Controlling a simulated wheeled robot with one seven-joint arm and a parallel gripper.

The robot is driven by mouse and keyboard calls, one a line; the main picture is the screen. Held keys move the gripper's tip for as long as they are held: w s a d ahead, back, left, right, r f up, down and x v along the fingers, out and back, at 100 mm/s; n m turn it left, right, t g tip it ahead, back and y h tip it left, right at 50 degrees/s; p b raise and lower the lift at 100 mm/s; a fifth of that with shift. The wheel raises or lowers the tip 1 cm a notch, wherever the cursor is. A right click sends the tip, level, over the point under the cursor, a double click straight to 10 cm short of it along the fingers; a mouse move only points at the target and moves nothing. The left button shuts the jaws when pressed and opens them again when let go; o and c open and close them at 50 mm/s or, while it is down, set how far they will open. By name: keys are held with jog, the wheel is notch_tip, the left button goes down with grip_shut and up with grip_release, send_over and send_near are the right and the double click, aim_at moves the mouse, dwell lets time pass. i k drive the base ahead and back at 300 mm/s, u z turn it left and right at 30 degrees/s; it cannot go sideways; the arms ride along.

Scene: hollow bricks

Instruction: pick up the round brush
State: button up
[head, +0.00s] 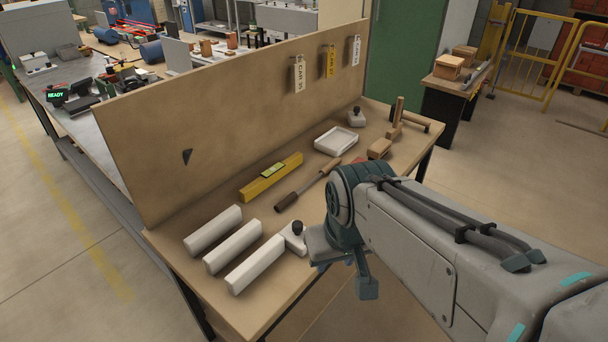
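I cannot single out the round brush for certain. A long slim tool (300,192) with a dark brown grip and a tan far end lies slanting across the middle of the workbench (215,290). A mallet-like wooden piece (396,121) stands at the back right, with a dark rod (420,121) beside it. My gripper (345,277) hangs near the front edge of the bench, right of the white blocks. It touches none of these tools. My arm hides part of the bench, and the finger gap is not clear.
Several white blocks (233,247) lie at the front left, beside a white piece with a black knob (294,236). A yellow level (270,178), a white tray (336,141) and a wooden block (379,149) are farther back. A tall board (230,110) closes the left side.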

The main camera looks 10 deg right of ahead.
aim_at(284, 203)
jog(key=k, duration=1.15)
jog(key=z, duration=0.7)
jog(key=i, duration=0.85)
jog(key=z, duration=0.6)
jog(key=i, duration=1)
jog(key=u, duration=1)
jog(key=i, duration=0.7)
jog(key=u, duration=0.75)
